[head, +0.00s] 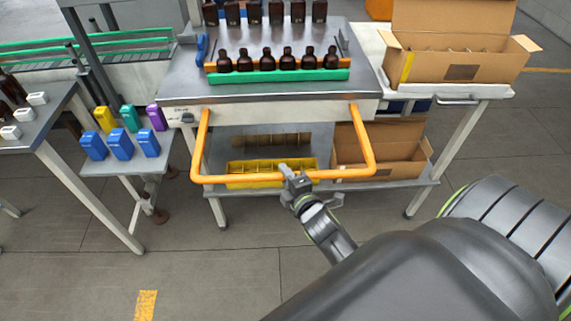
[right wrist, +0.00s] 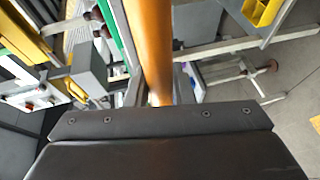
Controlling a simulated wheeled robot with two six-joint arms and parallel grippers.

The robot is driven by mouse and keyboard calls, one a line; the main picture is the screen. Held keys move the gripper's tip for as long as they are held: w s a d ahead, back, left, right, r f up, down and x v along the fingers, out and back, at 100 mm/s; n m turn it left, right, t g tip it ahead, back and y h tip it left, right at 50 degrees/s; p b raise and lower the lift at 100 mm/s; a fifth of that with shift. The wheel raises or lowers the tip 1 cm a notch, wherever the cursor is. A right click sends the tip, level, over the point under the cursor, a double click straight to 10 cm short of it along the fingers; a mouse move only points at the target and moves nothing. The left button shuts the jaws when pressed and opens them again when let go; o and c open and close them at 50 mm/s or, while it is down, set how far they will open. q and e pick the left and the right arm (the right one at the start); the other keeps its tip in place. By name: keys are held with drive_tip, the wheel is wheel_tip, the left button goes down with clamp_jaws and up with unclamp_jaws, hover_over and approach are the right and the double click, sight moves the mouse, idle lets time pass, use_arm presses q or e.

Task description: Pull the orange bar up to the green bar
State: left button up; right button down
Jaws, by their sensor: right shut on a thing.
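An orange U-shaped handle bar (head: 240,180) sticks out from the front of the steel table, its front rail level and low. My right gripper (head: 291,174) is shut on that front rail, near its middle. In the right wrist view the orange handle (right wrist: 150,45) runs up from between the jaws. On the table top a green bar (head: 280,76) lies in front of a row of amber bottles (head: 267,60). A thin orange bar (head: 210,67) shows behind these bottles, partly hidden by them. My left gripper is not in view.
More dark bottles (head: 275,12) stand farther back on the table. A yellow crate (head: 235,183) and an open carton (head: 380,148) sit on the shelf below. Another carton (head: 455,42) stands at right. Blue containers (head: 120,145) stand at left. The floor in front is clear.

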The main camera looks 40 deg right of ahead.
drive_tip(key=c, duration=1.3)
unclamp_jaws()
drive_tip(key=shift+o, duration=0.2)
drive_tip(key=p+v, duration=0.7)
drive_tip(key=v, duration=1)
drive_tip(key=shift+s, duration=0.25)
drive_tip(key=shift+d, duration=0.1)
